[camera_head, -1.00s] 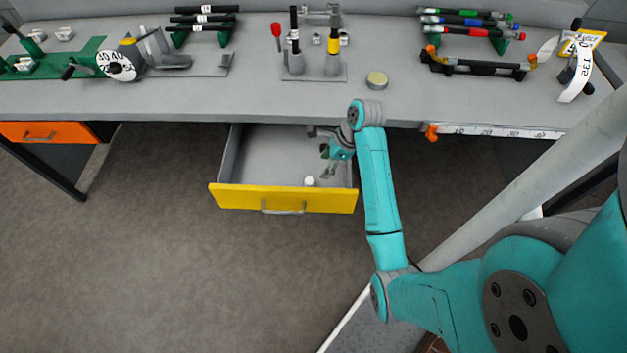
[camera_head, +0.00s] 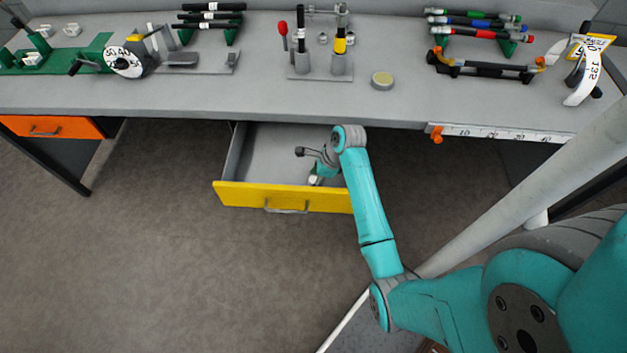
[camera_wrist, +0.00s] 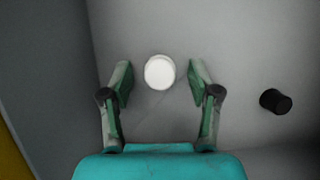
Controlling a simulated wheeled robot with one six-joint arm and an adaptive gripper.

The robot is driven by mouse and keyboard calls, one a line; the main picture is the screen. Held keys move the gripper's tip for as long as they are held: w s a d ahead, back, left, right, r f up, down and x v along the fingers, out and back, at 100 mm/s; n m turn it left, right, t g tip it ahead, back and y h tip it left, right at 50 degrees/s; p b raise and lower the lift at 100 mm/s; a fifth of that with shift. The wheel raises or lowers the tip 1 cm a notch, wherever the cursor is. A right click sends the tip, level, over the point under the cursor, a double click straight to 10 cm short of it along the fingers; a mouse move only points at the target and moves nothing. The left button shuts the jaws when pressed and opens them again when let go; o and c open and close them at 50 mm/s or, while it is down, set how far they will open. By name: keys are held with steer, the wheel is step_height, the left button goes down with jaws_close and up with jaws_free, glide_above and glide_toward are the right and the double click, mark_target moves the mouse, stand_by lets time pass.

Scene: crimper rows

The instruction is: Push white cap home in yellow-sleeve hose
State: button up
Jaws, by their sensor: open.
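The white cap (camera_wrist: 160,72) lies on the floor of the open yellow-fronted drawer (camera_head: 290,197). In the wrist view my gripper (camera_wrist: 160,78) is open, with one green-padded finger on each side of the cap and a gap at both sides. In the head view my gripper (camera_head: 316,178) is inside the drawer, and the cap is mostly hidden by it. The yellow-sleeve hose (camera_head: 340,42) stands upright in a holder on the bench, beside a hose with a white sleeve (camera_head: 301,38).
A small black cylinder (camera_wrist: 276,101) lies in the drawer to the right of the cap. The drawer walls stand close around my gripper. On the bench are a round yellow-topped disc (camera_head: 382,80), hose racks (camera_head: 480,27) and a green tray (camera_head: 60,58).

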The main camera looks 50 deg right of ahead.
steer(key=c, duration=0.8)
steer(key=shift+c, duration=0.2)
